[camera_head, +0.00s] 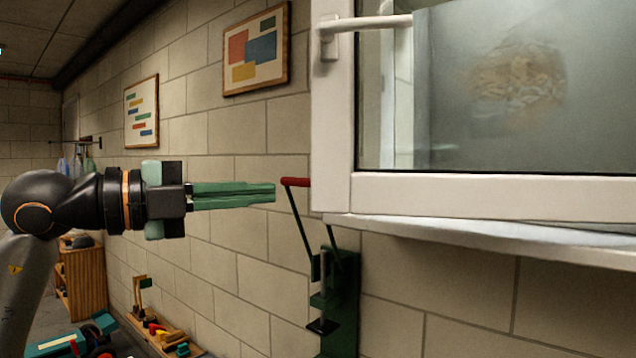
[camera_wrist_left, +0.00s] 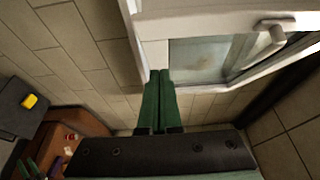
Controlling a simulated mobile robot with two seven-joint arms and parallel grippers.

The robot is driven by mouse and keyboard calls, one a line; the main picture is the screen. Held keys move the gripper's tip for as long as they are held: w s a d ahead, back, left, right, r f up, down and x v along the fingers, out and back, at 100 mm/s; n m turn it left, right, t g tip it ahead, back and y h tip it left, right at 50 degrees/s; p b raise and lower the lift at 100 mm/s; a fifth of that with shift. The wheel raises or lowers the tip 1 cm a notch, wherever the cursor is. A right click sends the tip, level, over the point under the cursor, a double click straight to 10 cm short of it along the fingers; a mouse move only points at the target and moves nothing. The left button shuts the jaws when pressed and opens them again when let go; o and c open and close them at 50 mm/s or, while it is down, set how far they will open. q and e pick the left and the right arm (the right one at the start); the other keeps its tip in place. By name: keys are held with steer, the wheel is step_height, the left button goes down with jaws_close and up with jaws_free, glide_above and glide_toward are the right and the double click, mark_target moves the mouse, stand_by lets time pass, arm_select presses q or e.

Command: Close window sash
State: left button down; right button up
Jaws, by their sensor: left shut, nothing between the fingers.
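The window sash (camera_head: 336,150) has a white frame and a pane, and fills the upper right of the head view. It appears swung out from the wall, its lower edge over the sill (camera_head: 480,232). Its white handle (camera_head: 365,22) points right at the upper left of the frame. My left gripper (camera_head: 274,192) has green fingers, shut and empty, a short way left of the sash's free edge. In the left wrist view the fingertips (camera_wrist_left: 160,74) appear close to the white sash frame (camera_wrist_left: 153,52); contact cannot be told. The handle also shows there (camera_wrist_left: 272,38). My right gripper is not in view.
A green lever tool with a red grip (camera_head: 296,182) stands below the sash's left corner, near my fingertips. Two framed pictures (camera_head: 256,50) hang on the block wall. A wooden cabinet (camera_head: 82,280) and toys (camera_head: 165,335) are at lower left.

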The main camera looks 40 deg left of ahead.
arm_select(q)
steer(key=p, duration=0.5)
glide_toward(340, 186)
steer(key=w+d, duration=0.2)
steer(key=d, duration=0.2)
steer(key=shift+w+a+r+p, duration=0.1)
steer(key=shift+w+a+p, duration=0.25)
steer(key=shift+w, duration=0.15)
steer(key=shift+w+a+r+p, duration=0.1)
steer(key=shift+w+a+p, duration=0.2)
steer(key=shift+w, duration=0.2)
steer(key=shift+w+a+f+p, duration=0.2)
steer(key=shift+w+p, duration=0.15)
steer(key=shift+w, duration=0.25)
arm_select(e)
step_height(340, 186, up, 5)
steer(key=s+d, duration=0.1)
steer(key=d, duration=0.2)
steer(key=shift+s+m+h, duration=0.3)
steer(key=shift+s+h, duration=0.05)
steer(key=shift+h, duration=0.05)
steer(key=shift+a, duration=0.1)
